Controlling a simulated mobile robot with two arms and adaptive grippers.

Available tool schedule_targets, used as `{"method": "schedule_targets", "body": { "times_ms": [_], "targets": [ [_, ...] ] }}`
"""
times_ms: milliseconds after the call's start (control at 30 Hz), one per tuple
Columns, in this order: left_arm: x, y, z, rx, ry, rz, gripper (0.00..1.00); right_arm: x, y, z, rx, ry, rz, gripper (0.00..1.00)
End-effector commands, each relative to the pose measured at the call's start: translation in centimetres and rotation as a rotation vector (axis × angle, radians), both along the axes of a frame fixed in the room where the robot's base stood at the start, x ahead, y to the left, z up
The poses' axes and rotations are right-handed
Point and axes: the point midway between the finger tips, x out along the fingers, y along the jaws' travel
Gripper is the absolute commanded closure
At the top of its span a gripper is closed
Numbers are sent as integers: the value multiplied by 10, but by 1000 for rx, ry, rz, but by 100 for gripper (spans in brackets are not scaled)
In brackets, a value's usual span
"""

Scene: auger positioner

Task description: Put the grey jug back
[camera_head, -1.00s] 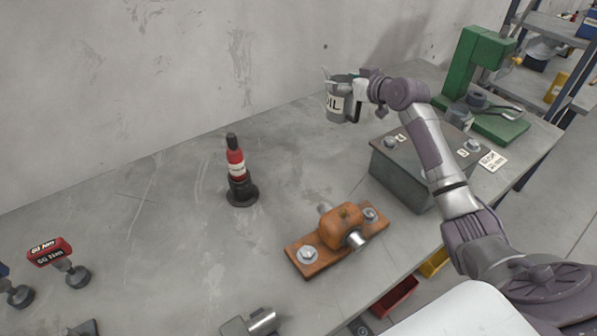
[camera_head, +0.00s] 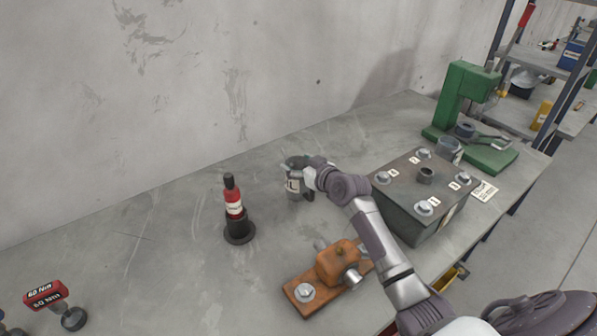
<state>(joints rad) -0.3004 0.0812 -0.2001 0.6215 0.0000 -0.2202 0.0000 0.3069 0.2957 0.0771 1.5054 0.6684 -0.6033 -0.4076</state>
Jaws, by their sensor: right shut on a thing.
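The grey jug (camera_head: 292,187) has a pale label and a dark handle on its right side. It is upright at the back of the bench, right of the red and black bottle. My right gripper (camera_head: 309,178) is shut on the jug at its handle side, and my wrist partly hides it. I cannot tell whether the jug's base touches the bench top. My left gripper does not show.
A red and black bottle (camera_head: 234,205) stands left of the jug. An orange fixture (camera_head: 337,262) lies in front, under my forearm. A grey metal box (camera_head: 408,214) with bolts and a green press (camera_head: 463,95) stand to the right. Bare bench (camera_head: 150,240) lies left.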

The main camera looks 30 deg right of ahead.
Motion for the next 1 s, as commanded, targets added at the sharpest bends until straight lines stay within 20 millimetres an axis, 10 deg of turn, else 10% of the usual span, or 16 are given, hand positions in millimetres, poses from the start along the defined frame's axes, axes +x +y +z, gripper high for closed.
{"method": "schedule_targets", "body": {
  "times_ms": [567, 600, 733, 1000],
  "targets": [
    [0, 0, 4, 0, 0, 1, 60, 0, -1, -37, 0, -2, -1, 98],
    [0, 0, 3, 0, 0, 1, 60, 0, -1, -39, 0, 2, 0, 26],
    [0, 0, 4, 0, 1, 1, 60, 0, -1, -39, 0, 2, 0, 5],
    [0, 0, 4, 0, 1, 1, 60, 0, -1, -38, 0, 2, 0, 3]
  ]
}}
